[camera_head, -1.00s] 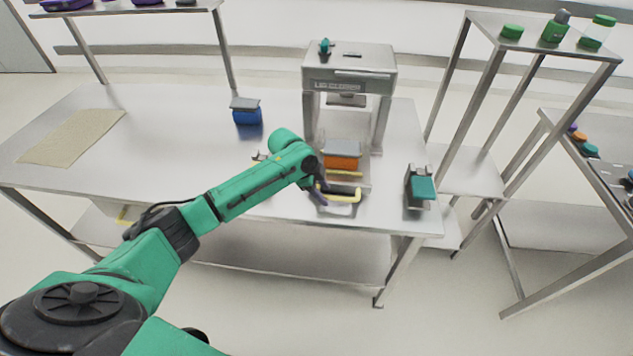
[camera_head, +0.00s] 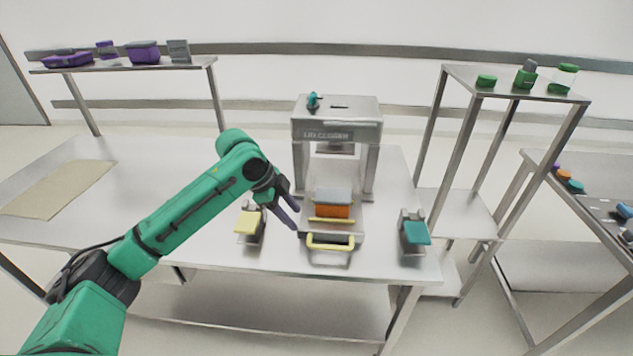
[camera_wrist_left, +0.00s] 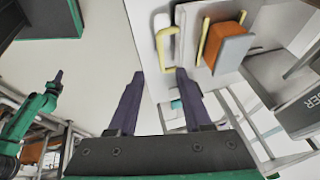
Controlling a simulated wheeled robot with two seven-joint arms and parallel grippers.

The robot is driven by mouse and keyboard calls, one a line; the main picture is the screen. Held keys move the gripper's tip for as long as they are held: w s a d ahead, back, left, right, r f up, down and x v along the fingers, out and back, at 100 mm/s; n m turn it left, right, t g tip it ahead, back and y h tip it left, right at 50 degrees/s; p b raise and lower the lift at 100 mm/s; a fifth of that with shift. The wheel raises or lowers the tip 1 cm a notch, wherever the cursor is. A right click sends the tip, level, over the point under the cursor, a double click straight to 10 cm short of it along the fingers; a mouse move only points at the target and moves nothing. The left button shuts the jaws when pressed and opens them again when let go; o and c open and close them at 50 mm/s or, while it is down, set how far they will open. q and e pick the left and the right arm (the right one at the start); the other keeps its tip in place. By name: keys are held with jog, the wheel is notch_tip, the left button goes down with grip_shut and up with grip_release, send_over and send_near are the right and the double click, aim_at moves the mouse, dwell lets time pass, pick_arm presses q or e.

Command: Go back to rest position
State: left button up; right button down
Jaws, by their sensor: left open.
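My left gripper (camera_head: 296,213) is open and empty, with dark purple fingers, above the table's front part. It is left of the yellow handle (camera_head: 331,247) of the lid closer (camera_head: 337,133). In the left wrist view the fingers (camera_wrist_left: 160,74) are apart with nothing between them, and the yellow handle shows beyond them. An orange bin (camera_head: 332,211) with a grey lid sits on the lid closer's tray. A green arm at the left of the wrist view, seemingly my right, ends in a dark gripper (camera_wrist_left: 56,80); its fingers are too small to judge.
Yellow-topped (camera_head: 248,222) and teal-topped (camera_head: 416,233) holders stand on the table (camera_head: 150,165), left and right of the tray. A beige mat (camera_head: 60,187) lies at the left. Shelves with purple boxes (camera_head: 143,52) and green containers (camera_head: 526,76) stand behind. Another table is at the right.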

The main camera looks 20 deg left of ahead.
pick_arm(q)
jog(key=shift+f, duration=0.1)
jog(key=s+d+f+n, duration=0.4)
jog(key=s+d+f, duration=0.3)
jog(key=f, duration=0.3)
jog(key=s+a+f+n+y, duration=0.25)
jog(key=s+a+n, duration=0.2)
jog(key=s, duration=0.25)
jog(key=s+a+f+n+y, duration=0.1)
jog(key=s+a+f+n, duration=0.2)
jog(key=s+n, duration=0.35)
notch_tip(320, 180, down, 21)
jog(key=s+m, duration=0.2)
jog(key=s, duration=0.1)
jog(key=s+a+f+g, duration=0.2)
jog(key=s+f, duration=1.4)
jog(key=s, duration=0.1)
jog(key=shift+a+f, duration=0.15)
jog(key=shift+a, duration=0.2)
